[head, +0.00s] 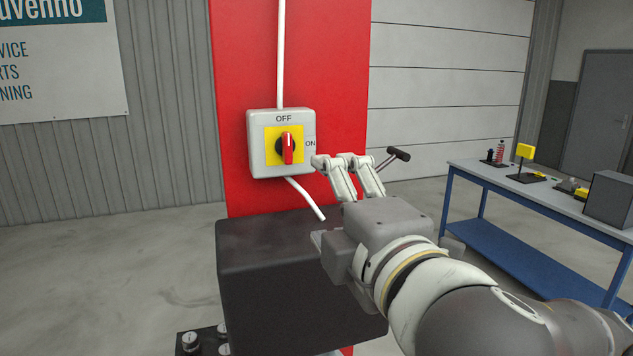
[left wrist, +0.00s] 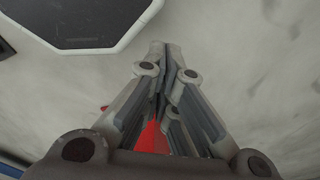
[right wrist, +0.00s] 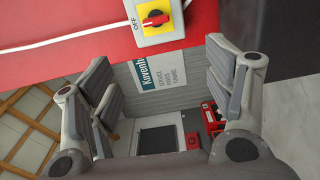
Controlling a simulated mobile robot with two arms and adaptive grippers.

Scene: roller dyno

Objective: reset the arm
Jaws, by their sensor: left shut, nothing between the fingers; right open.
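The switch box (head: 258,160) is on the red pillar (head: 340,80), with OFF above and ON at the right of its yellow plate. Its red knob (head: 288,148) stands upright, in line with OFF. My right gripper (head: 335,161) is open and empty, just right of and below the box, apart from the knob. The right wrist view shows the red knob (right wrist: 155,19) beyond the spread fingers (right wrist: 157,58). My left gripper (left wrist: 160,48) is shut and empty in the left wrist view and is outside the head view.
A black-handled lever (head: 398,153) shows just behind the right gripper. A dark block (head: 270,245) sits below the switch. A blue workbench (head: 520,190) with small items stands at the right. The floor at the left is clear.

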